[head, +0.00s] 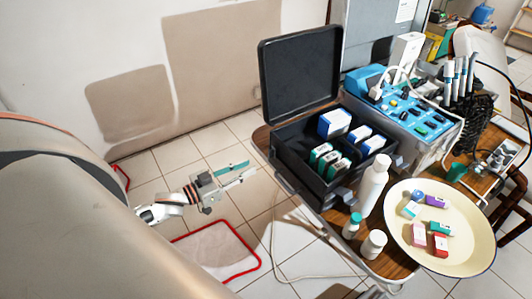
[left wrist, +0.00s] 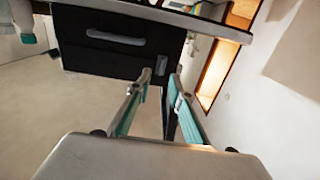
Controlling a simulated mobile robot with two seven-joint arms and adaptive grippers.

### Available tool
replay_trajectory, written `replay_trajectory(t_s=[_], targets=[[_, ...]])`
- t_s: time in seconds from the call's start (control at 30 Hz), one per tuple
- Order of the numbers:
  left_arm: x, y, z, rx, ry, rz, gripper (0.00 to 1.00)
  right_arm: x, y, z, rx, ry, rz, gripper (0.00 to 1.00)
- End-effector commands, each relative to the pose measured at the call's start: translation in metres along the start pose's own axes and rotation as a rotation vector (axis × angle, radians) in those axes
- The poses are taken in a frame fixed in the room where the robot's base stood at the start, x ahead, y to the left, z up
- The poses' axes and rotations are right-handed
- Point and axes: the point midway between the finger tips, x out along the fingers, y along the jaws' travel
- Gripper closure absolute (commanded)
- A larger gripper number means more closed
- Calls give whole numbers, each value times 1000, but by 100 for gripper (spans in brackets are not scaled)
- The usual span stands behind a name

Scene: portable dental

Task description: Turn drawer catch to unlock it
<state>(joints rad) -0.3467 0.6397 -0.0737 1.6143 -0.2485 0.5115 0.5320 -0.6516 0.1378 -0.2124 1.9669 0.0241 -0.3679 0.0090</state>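My left gripper (head: 246,172) is open, left of the wooden cart top in the head view, with its teal-lined fingers pointing right. In the left wrist view the gripper (left wrist: 160,78) points at a black drawer unit (left wrist: 118,62) under the table edge. The drawer has a grey handle (left wrist: 115,37). A small light-grey piece (left wrist: 161,65), which looks like the drawer catch, shows between the fingertips at the drawer's right side. I cannot tell whether a finger touches it or how it is turned. The drawer looks shut. My right gripper is not in view.
On the cart stand an open black case (head: 300,75), white bottles (head: 373,185), a cream basin (head: 440,258) with small boxes, and a blue-topped unit (head: 405,105). A red-edged mat (head: 215,250) lies on the floor. A white cable hangs beside the cart.

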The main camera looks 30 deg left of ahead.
Motion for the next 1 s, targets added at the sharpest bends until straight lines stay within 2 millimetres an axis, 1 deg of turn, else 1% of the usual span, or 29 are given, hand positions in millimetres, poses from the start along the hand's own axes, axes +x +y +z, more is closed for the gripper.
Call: replay_trajectory(t_s=[0.03, 0.1, 0.17, 0.5, 0.6, 0.73, 1.0], targets=[[2, -6, -6, -3, 10, 8, 79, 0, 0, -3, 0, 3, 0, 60], [6, -8, -10, -7, 20, 15, 79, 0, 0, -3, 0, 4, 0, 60], [12, -9, -11, -9, 22, 16, 79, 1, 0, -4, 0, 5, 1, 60], [61, -8, -12, -8, 22, 14, 79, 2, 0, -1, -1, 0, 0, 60], [71, -7, -11, -7, 20, 15, 79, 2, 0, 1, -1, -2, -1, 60], [78, -7, -11, -8, 19, 14, 79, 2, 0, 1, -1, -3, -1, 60], [79, -7, -11, -8, 18, 14, 79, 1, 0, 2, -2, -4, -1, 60]])
